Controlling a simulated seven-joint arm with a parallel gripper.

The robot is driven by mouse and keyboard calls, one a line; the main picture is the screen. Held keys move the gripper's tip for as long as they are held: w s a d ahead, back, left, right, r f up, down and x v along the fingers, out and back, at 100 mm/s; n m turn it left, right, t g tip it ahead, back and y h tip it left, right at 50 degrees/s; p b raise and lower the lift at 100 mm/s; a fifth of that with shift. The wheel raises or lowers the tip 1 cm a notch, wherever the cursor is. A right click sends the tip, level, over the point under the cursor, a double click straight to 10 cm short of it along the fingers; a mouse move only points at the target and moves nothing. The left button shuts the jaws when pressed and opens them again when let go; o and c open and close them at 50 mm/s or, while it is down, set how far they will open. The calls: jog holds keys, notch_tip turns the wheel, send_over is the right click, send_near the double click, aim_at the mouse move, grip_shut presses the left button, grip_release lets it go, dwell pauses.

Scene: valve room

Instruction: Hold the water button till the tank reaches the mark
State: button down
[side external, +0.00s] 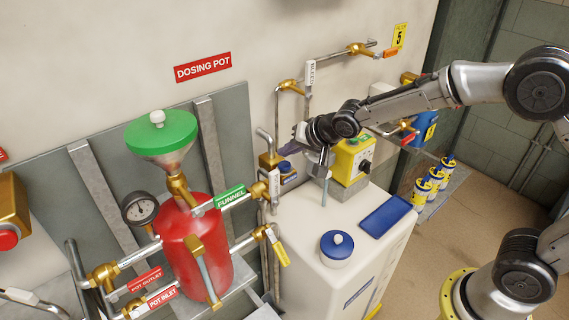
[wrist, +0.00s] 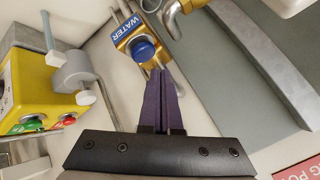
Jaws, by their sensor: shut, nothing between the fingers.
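The water button (wrist: 143,49) is a round blue cap on a brass valve body with a blue WATER label (wrist: 126,30). In the side view the blue button (side external: 285,166) is small, below my gripper. My gripper (wrist: 160,72) is shut and empty, its purple fingers together. In the wrist view the fingertips appear just below the button; I cannot tell whether they touch it. In the side view my gripper (side external: 300,132) is above and slightly right of the button. The white tank (side external: 310,215) has a blue lid (side external: 337,244). I can make out neither its water level nor the mark.
A yellow control box (side external: 352,158) with green and red buttons (wrist: 48,124) stands beside my gripper. A red dosing pot (side external: 195,245) with a green funnel (side external: 161,138) and brass valves stands left. A blue pad (side external: 387,216) lies on the tank. Pipes run along the wall.

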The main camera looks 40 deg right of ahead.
jog(key=shift+r, duration=2.1)
notch_tip(320, 180, up, 7)
jog(key=t, duration=0.1)
send_over(287, 166)
jog(key=d, duration=0.2)
notch_tip(287, 166, up, 4)
jog(key=s, duration=0.3)
jog(key=s+d+r+h, duration=0.1)
jog(key=s+d+r, duration=0.15)
jog(key=s, duration=0.35)
jog(key=s+d+r, duration=0.2)
jog(key=s+r, duration=0.1)
jog(key=s, duration=0.3)
jog(key=s+f+n+g, duration=0.2)
jog(key=s+f+n, duration=0.2)
jog(key=s, duration=0.6)
jog(key=s+f+n+g, duration=0.2)
jog(key=s+f, duration=0.4)
jog(key=s, duration=0.3)
jog(key=shift+s+n+g, duration=0.3)
jog(key=shift+s+n, duration=0.1)
jog(key=shift+n, duration=0.5)
